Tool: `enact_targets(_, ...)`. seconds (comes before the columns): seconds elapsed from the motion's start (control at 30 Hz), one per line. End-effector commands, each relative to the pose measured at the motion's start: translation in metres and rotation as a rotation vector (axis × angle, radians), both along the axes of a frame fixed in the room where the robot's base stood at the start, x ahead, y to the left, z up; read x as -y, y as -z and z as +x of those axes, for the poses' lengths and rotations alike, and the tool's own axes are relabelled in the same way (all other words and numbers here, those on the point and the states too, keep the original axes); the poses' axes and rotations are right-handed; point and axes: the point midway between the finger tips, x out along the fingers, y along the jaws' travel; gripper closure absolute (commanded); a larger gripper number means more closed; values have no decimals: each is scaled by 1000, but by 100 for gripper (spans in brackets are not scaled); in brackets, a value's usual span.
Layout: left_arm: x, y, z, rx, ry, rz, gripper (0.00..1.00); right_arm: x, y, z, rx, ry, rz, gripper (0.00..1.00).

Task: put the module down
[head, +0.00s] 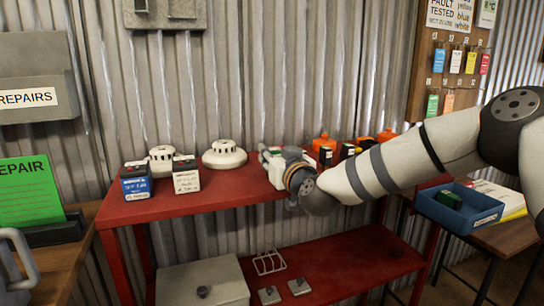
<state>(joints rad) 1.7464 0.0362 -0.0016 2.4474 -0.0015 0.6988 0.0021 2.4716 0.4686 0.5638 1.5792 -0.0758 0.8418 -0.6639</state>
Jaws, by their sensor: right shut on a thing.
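My right arm reaches in from the right over the red bench (225,196). My right gripper (289,168) is at the back middle of the bench, its fingers mostly hidden by its own wrist. It is shut on a pale, boxy module (272,168), which shows just left of the gripper, low over the bench top. I cannot tell whether the module touches the bench. My left gripper is not in view.
Left of the module are two white round detectors (224,154), a blue-labelled battery (137,183) and a white-labelled one (186,178). Orange-topped items (325,143) stand behind my arm. A blue bin (459,205) is at right. The bench's front middle is clear.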

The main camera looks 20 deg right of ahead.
Motion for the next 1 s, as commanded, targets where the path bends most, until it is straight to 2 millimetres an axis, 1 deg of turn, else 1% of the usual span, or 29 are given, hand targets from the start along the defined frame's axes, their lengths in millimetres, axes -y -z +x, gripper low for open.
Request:
enact_targets(0.07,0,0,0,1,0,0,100,0,-1,0,2,0,0,100)
enact_targets(0.17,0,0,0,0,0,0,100,0,2,0,1,-1,0,100)
enact_targets(0.2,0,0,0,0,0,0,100,0,3,0,1,-1,0,74)
enact_targets(0.27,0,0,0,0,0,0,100,0,2,0,1,0,0,60)
enact_targets(0.3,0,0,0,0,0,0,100,0,2,0,1,0,0,56)
enact_targets(0.57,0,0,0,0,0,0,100,0,2,0,1,0,0,56)
enact_targets(0.63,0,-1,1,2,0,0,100,0,-3,0,3,0,0,56)
enact_targets(0.67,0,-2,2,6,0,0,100,0,-4,-4,2,-1,-1,56)
enact_targets(0.77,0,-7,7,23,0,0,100,0,-7,-22,5,-2,-1,56)
enact_targets(1.0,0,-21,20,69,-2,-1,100,2,-9,-84,7,-2,-1,56)
